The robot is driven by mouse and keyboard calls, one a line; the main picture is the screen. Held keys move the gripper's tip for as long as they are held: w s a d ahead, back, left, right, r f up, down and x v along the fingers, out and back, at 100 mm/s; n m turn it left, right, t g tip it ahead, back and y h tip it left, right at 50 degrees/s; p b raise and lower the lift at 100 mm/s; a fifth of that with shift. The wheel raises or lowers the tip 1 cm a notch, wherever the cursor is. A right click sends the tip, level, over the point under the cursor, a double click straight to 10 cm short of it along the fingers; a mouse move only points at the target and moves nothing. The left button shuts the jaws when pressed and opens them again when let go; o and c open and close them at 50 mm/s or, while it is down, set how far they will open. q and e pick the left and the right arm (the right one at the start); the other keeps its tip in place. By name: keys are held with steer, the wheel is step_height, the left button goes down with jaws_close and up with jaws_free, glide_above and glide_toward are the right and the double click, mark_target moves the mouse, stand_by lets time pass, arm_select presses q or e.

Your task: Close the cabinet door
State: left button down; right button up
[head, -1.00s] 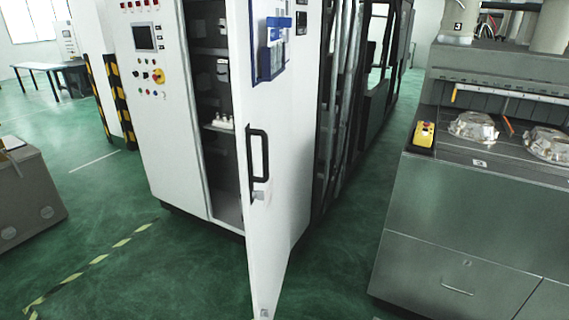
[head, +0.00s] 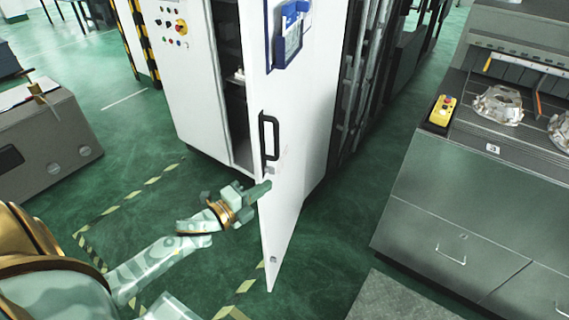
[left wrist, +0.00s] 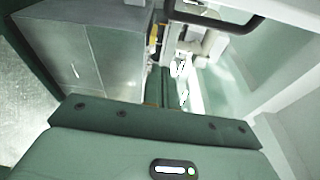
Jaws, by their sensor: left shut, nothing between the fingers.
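The white cabinet (head: 192,90) stands open, with its dark inside showing behind the door's edge. Its white door (head: 305,110) is swung out toward me and has a black handle (head: 263,135). The handle also shows at the top of the left wrist view (left wrist: 222,22). My left gripper (head: 262,190) is shut and empty. In the head view its fingertips overlap the door's free edge, just below the handle; I cannot tell whether they touch it. The gripper's fingers also show in the left wrist view (left wrist: 160,88). My right gripper is not in view.
A grey workbench (head: 460,190) with metal castings (head: 497,105) and a yellow button box (head: 441,111) stands at right. A grey-brown box (head: 50,140) stands at left. A blue holder (head: 288,35) hangs on the door. Green floor is clear in front of the cabinet.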

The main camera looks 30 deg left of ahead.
arm_select(q)
steer(key=w+a+p, duration=0.1)
steer(key=w, duration=0.7)
steer(key=shift+w+a, duration=0.3)
